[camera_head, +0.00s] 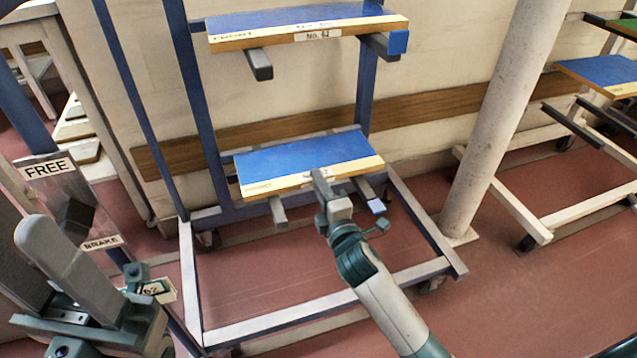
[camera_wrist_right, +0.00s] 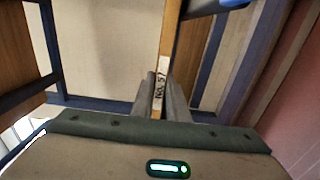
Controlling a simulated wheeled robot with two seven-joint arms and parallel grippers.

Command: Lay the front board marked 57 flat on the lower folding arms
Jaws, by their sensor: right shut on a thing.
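The front board marked 57 (camera_head: 295,160) has a blue top and a pale wooden front edge. It lies roughly level at the lower level of the blue rack. The lower folding arms, left (camera_head: 279,212) and right (camera_head: 366,188), stick out beneath its front edge. I cannot tell whether the board touches them. My right gripper (camera_head: 320,178) is shut on the middle of the front edge, partly hiding the label. The right wrist view shows the label No. 57 (camera_wrist_right: 161,84) between the fingers. My left gripper (camera_head: 32,232) appears open and empty at the lower left.
A board marked 62 (camera_head: 305,22) rests on the upper arms above. A round column (camera_head: 495,125) stands to the right, before another rack with a blue board (camera_head: 603,74). A FREE/BRAKE plate (camera_head: 70,200) is at the left. Red floor is open at lower right.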

